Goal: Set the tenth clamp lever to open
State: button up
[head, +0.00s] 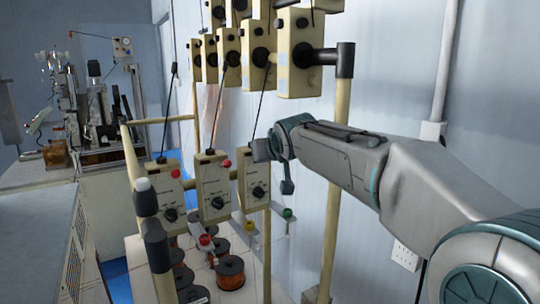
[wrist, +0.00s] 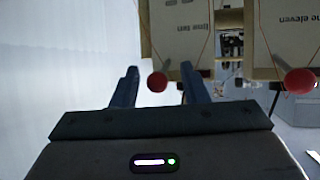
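Gaps show between the knob and both fingers, and nothing is held. In the head view, the end of my arm covers part of a cream box (head: 246,190), and its fingertips and that box's red knob cannot be made out.
In the head view, more boxes (head: 213,185) hang in a row, with copper spools (head: 230,272) below. A post (head: 337,190) stands close behind my arm.

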jog(key=shift+d, duration=0.1)
jog(key=shift+s+d+r, duration=0.2)
jog(key=shift+s+r, duration=0.1)
jog(key=shift+s, duration=0.25)
jog(key=b+v, duration=0.5)
jog(key=v, duration=0.7)
jog(key=shift+s, duration=0.2)
jog(key=shift+r, duration=0.1)
jog(key=s+d+f+m+g+h, duration=0.1)
jog(key=s+d+f, duration=0.4)
jog(key=f, duration=0.6)
jog(key=s+d+f+m+g+h, duration=0.1)
jog(key=s+d+f+g, duration=0.3)
jog(key=s+f, duration=0.6)
jog(key=s+d+f+m+g+h, duration=0.1)
jog(key=s+d+f+g, duration=0.2)
jog(key=f, duration=1.1)
jog(key=s+d, duration=0.2)
jog(key=s, duration=0.3)
jog(key=shift+d+m+h+b, duration=0.35)
jog(key=shift+d+m+h, duration=0.05)
jog(key=shift+f, duration=0.1)
